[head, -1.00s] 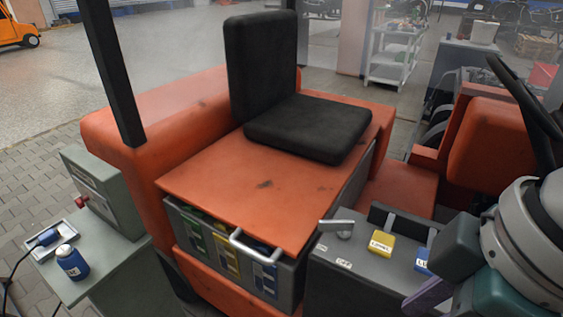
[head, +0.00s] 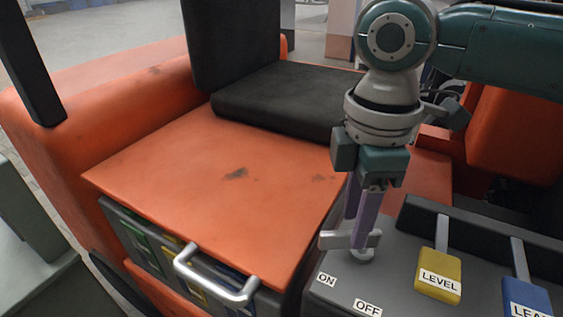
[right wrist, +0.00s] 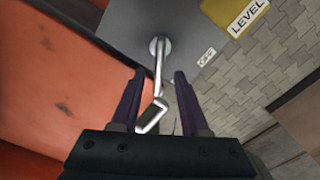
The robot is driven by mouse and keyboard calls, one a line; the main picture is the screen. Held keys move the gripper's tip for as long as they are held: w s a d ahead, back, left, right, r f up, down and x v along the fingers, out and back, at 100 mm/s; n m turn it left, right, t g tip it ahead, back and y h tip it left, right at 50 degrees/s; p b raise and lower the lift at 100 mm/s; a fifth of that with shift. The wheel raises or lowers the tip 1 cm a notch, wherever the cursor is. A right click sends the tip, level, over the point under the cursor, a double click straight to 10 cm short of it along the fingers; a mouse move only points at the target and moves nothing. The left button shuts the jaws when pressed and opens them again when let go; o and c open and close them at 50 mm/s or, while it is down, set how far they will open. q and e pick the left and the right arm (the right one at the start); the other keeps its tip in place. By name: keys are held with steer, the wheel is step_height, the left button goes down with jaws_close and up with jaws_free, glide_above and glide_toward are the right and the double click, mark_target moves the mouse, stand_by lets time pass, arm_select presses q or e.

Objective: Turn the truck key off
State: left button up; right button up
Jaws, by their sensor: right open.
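The truck key (head: 330,241) is a grey metal lever on a round base on the dark grey console. Its bar lies roughly level, with one end toward the left, above the ON label (head: 326,280). The OFF label (head: 367,307) is nearer and to the right. My right gripper (head: 357,232) points down over the key with purple fingers apart. In the right wrist view, the key (right wrist: 158,62) runs between the open fingers (right wrist: 160,76), its bent end closer to the palm. I cannot tell whether either finger touches it. My left gripper is not in view.
A yellow LEVEL lever (head: 439,279) and a blue lever (head: 526,295) stand right of the key on the console. The orange cover (head: 230,180) with a grey handle (head: 215,280) is left of it. The black seat (head: 285,100) is behind.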

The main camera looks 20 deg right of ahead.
mark_target(349, 239)
steer(key=shift+f, duration=1.75)
steer(key=shift+c, duration=0.2)
jaws_close()
